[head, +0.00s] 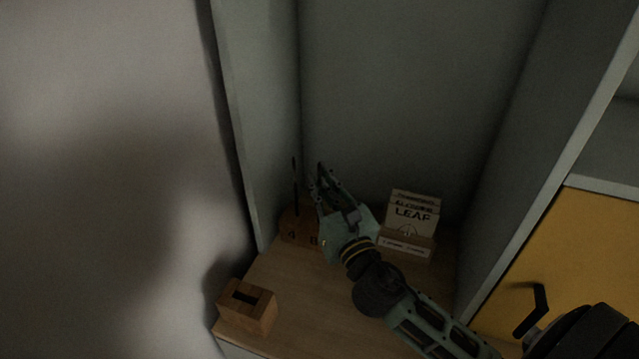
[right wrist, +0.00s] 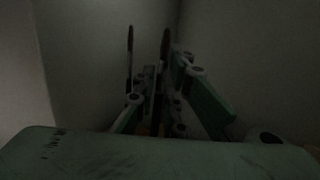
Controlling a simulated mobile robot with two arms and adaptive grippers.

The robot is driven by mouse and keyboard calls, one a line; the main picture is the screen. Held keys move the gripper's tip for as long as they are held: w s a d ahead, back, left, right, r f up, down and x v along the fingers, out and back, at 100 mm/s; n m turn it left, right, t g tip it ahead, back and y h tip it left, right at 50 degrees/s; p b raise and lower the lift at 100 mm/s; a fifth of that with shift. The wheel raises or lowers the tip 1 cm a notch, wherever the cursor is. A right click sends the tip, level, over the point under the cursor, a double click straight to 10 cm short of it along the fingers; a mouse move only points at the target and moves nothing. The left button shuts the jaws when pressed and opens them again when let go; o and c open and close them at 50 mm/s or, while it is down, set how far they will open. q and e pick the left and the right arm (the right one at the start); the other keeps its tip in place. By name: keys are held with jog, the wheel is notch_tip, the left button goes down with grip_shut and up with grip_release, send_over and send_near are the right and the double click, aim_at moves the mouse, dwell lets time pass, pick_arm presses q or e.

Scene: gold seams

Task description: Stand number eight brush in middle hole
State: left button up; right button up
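A wooden brush stand (head: 288,233) sits at the back left of the wooden top, with the numbers 4 and 8 on its front. A thin dark brush (head: 295,178) stands upright at its left; it also shows in the right wrist view (right wrist: 130,52). My right gripper (head: 317,180) is over the right part of the stand, above the 8. In the right wrist view a second dark brush (right wrist: 165,48) rises between its fingers; whether they press on it is too dark to tell. The holes are hidden. My left gripper is out of view.
A wooden block with a dark slot (head: 262,312) stands at the front left edge. A holder with cards marked LEAF (head: 411,222) stands right of my gripper. Grey walls enclose the back and sides; a yellow cabinet door (head: 570,250) is at right.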

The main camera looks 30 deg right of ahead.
jog(key=o, duration=0.3)
jog(key=shift+o, duration=0.2)
jog(key=shift+s, duration=0.1)
jog(key=s+f, duration=0.1)
jog(key=s, duration=1)
jog(key=shift+s+a+f, duration=0.3)
jog(key=shift+a+f, duration=0.1)
jog(key=shift+a, duration=0.05)
